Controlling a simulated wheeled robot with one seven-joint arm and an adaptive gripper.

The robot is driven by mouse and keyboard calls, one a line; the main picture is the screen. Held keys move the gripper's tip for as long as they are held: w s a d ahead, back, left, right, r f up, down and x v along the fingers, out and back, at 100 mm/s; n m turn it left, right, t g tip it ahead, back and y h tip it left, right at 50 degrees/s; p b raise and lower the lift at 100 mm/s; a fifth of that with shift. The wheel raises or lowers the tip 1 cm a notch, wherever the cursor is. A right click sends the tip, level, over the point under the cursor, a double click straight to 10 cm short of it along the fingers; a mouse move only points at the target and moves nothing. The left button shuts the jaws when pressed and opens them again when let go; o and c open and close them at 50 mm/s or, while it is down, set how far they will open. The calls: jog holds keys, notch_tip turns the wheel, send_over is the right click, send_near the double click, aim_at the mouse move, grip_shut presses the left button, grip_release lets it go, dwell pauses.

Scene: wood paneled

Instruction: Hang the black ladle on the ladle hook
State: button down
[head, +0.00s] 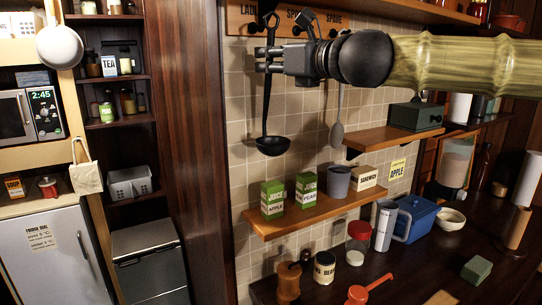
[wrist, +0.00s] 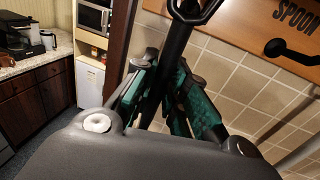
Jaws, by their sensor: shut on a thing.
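The black ladle (head: 266,110) hangs upright with its bowl (head: 273,145) down, in front of the tiled wall. My gripper (head: 264,60) is shut on its handle, near the upper end. In the wrist view the dark handle (wrist: 178,42) passes between the teal-padded fingers (wrist: 165,85), and its loop end is at the top edge. The wooden hook rail (head: 240,18) is behind the ladle's top. The dark ladle hook (head: 252,28) shows just left of the handle, under the partly hidden ladle label. I cannot tell whether the loop touches the hook.
The spoon hook (wrist: 277,47) is to the right in the wrist view. A grey spoon (head: 337,130) hangs right of the ladle. A wooden shelf (head: 300,222) below holds green juice cartons (head: 272,200) and a grey cup (head: 336,181). A dark wood panel (head: 185,120) stands left.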

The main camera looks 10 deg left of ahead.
jog(key=shift+w+b+x, duration=0.2)
jog(key=shift+b+x, duration=0.15)
jog(key=shift+x, duration=1.1)
dwell(1.2)
jog(key=shift+w+a+f+b, duration=0.15)
jog(key=shift+w+f+b, duration=0.2)
dwell(0.7)
jog(key=shift+w+f+b, duration=0.2)
jog(key=shift+f+b, duration=0.2)
jog(key=shift+b, duration=0.05)
dwell(1.0)
jog(key=c, duration=1.4)
grip_release()
jog(key=shift+o, duration=0.2)
